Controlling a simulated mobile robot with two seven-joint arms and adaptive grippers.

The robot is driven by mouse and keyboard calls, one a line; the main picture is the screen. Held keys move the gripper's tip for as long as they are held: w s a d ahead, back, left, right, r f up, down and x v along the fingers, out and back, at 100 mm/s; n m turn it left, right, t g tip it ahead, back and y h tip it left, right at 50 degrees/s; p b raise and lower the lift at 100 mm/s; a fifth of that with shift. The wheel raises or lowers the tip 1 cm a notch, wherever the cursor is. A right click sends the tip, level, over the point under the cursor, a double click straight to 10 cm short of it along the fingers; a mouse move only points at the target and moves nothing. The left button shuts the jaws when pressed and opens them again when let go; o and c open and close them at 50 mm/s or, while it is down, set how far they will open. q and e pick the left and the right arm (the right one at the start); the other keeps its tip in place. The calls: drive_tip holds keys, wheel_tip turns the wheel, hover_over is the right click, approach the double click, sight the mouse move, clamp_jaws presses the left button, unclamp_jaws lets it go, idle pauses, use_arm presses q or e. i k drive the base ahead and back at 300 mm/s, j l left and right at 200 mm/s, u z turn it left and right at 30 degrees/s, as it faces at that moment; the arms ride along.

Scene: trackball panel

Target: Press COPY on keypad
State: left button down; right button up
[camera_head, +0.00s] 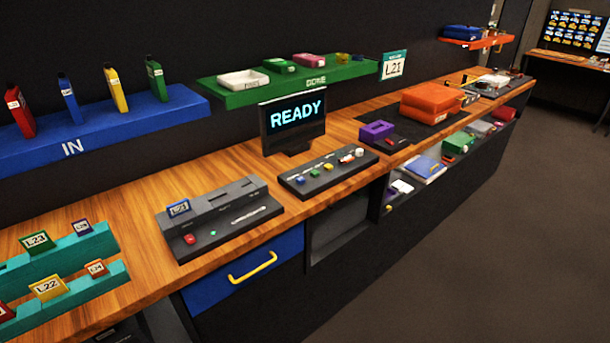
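A dark low panel (318,182) with several small coloured keys or knobs stands on the wooden counter, in front of the screen. It looks like a keypad, but its lettering is too small to read and I cannot tell which key is COPY. A blue key (300,180) and a green key (315,173) show on it. The screen (292,122) behind it reads READY. To its left is a grey slotted unit (228,232) with a red button (190,239), a small green light and a blue tag. Neither of my grippers is in view.
Teal racks (78,295) with tags stand at the left. A blue IN shelf (110,120) and a green DONE shelf (290,88) hang above the counter (135,212). A purple box (377,130) and orange cases (432,97) lie to the right. A blue drawer (222,287) is below; floor at right is clear.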

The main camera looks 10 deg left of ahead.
sight(300, 180)
drive_tip(key=i+l+u, duration=0.1)
drive_tip(key=l, duration=0.25)
drive_tip(key=i+l+u, duration=0.1)
drive_tip(key=i+l, duration=0.3)
drive_tip(key=l, duration=0.35)
drive_tip(key=i+l+u, duration=0.15)
drive_tip(key=l, duration=0.2)
drive_tip(key=i+l+u, duration=0.1)
drive_tip(key=l, duration=0.3)
drive_tip(key=i, duration=0.05)
